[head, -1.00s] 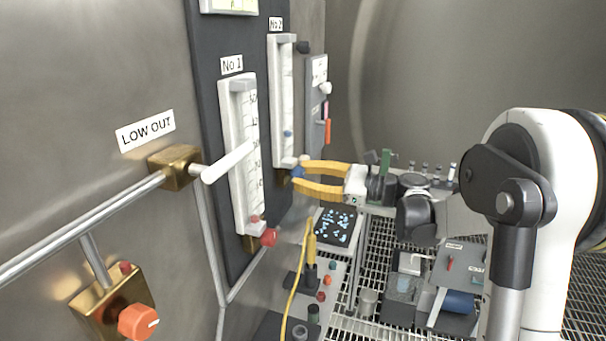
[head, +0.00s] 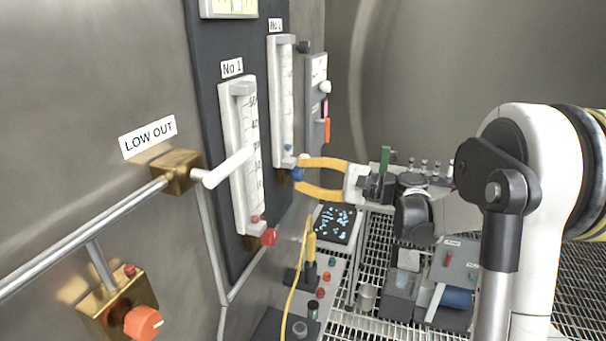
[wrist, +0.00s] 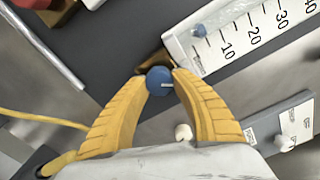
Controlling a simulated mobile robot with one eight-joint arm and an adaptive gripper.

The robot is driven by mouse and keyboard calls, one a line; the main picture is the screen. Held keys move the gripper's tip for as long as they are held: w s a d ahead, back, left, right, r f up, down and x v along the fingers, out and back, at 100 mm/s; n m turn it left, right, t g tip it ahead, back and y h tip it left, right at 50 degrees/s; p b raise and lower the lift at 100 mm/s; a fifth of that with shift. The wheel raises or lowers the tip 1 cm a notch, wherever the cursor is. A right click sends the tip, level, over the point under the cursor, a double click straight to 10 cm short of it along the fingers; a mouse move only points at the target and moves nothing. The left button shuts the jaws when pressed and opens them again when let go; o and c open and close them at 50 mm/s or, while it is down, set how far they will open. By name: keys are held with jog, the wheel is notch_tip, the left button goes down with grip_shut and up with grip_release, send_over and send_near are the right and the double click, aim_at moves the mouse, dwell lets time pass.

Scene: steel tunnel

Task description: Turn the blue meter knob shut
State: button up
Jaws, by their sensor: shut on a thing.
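The blue meter knob (head: 298,175) sits at the foot of the No 2 meter (head: 281,100) on the dark wall panel. In the wrist view the round blue knob (wrist: 159,80) shows a short pale mark on its face. My gripper (head: 299,176) has its two yellow fingers closed around the knob. In the wrist view my fingertips (wrist: 160,78) touch it on both sides. The meter's blue float (head: 287,147) is low in its tube. In the wrist view the float (wrist: 199,30) lies below the 10 mark.
The No 1 meter (head: 240,155) with its red knob (head: 268,237) is at left. A white lever (head: 228,168) juts out before it. An orange knob (head: 143,323) is lower left. A bench (head: 340,265) with a dark screen and small knobs lies below my gripper.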

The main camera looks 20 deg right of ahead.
jog(key=shift+n, duration=0.4)
jog(key=o, duration=1.2)
jog(key=v, duration=1.2)
